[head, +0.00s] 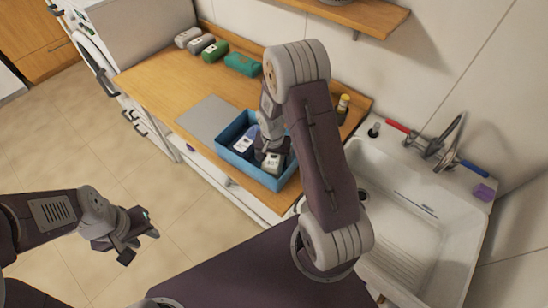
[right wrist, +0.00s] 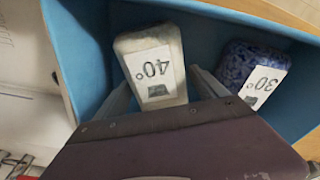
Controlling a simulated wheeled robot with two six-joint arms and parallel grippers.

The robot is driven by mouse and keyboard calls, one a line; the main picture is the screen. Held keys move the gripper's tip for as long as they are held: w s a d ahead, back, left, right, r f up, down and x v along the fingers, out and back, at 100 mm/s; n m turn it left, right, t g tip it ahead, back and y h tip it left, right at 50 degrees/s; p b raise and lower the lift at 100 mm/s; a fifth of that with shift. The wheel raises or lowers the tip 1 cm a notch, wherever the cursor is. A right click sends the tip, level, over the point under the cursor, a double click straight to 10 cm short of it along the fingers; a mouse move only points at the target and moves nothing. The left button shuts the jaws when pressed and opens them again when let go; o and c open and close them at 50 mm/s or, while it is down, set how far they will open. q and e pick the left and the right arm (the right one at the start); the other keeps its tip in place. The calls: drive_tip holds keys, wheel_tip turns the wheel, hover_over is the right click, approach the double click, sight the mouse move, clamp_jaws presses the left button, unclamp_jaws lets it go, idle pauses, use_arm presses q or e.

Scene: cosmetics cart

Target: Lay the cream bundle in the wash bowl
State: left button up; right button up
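The cream bundle (right wrist: 152,62), with a white "40°" label, lies in a blue bin (head: 278,184); in the head view its label end (head: 273,167) shows just below my gripper. My right gripper (right wrist: 160,80) reaches down into the bin, its fingers open on either side of the cream bundle. A blue-speckled bundle labelled "30°" (right wrist: 248,70) lies in the same bin, to the right in the right wrist view. My left gripper (head: 140,245) is open and empty above the floor. The white sink basin (head: 410,225) is at the right; I cannot make out a separate wash bowl.
The wooden counter (head: 165,80) carries a grey mat (head: 207,118) and several grey, green and teal packs (head: 243,64) at the back. A yellow-capped bottle (head: 343,104) stands by the wall. The tap (head: 432,147) and a purple sponge (head: 484,192) are at the sink's back edge.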

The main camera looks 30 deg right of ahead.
sight(273, 158)
drive_tip(key=shift+r, duration=0.45)
drive_tip(key=r, duration=0.7)
drive_tip(key=s+a+r, duration=0.1)
drive_tip(key=r, duration=0.3)
drive_tip(key=shift+s+r, duration=0.1)
drive_tip(key=shift+r, duration=0.1)
drive_tip(key=s+a+n+b, duration=0.1)
drive_tip(key=s+a+n, duration=0.2)
drive_tip(key=s+n, duration=0.1)
drive_tip(key=s+a+f+n+y, duration=0.1)
drive_tip(key=s+a+n, duration=0.2)
drive_tip(key=s, duration=0.4)
drive_tip(key=shift+s+a+f+n+b, duration=0.25)
drive_tip(key=shift+n+b, duration=0.1)
drive_tip(key=shift+n, duration=0.05)
drive_tip(key=shift+w+d, duration=0.1)
